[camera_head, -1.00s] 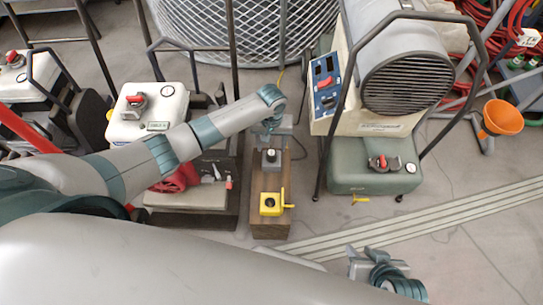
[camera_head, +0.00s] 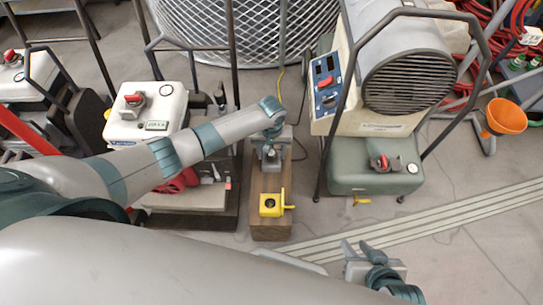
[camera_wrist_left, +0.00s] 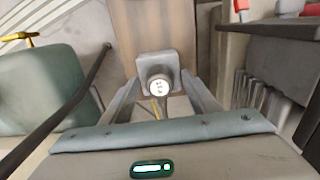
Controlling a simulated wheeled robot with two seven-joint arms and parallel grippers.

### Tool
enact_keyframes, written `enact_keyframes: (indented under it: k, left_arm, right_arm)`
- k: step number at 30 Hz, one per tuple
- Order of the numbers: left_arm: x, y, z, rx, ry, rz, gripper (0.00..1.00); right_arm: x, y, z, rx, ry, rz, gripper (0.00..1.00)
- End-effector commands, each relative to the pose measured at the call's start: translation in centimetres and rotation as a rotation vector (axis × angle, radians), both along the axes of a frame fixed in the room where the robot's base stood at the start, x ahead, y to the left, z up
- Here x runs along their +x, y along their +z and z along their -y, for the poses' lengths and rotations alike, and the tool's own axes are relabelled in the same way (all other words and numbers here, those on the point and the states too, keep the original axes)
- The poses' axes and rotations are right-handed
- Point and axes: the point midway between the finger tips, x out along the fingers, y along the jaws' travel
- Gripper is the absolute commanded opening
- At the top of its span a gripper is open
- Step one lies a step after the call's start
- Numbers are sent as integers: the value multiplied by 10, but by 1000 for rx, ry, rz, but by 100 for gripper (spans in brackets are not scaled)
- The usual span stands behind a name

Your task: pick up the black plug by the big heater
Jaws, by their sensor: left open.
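My left gripper (camera_head: 269,153) is over the far part of a wooden block (camera_head: 271,229), left of the big heater (camera_head: 380,75). In the left wrist view my open left gripper (camera_wrist_left: 160,82) has its fingers on either side of a grey box fitting with a round pale face with dark marks (camera_wrist_left: 158,87). I cannot tell whether the fingers touch it. I cannot make out a clearly black plug; the gripper partly hides the fitting in the head view. My right gripper (camera_head: 360,250) is low at the front, apart from the block; its jaw gap is unclear.
A yellow fitting (camera_head: 271,204) sits on the near part of the block. The heater's black frame and green tank (camera_head: 375,175) stand to the right. A white machine (camera_head: 145,112) stands to the left. The floor in front right is open, with a striped strip (camera_head: 440,220).

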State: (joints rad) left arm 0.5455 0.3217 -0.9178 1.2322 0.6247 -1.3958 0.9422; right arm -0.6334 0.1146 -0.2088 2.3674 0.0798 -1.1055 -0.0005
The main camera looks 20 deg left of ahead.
Motion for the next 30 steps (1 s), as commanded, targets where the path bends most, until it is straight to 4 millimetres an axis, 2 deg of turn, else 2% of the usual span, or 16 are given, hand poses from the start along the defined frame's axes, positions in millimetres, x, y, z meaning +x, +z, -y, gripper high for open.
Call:
enact_keyframes:
  k: [8,12,14,23,30]
  left_arm:
    - [0,0,0,0,0,0,55]
    - [0,0,0,0,0,0,21]
    - [0,0,0,0,0,0,9]
    - [0,1,0,0,0,0,9]
    - [0,17,1,-2,0,1,9]
  right_arm:
    - [-3,-1,2,-3,-2,-6,31]
    - [-1,-1,3,-6,-4,-4,31]
    - [0,-1,4,-7,-5,-2,31]
    - [7,1,4,-6,-7,8,31]
    - [3,3,6,-17,-8,-15,31]
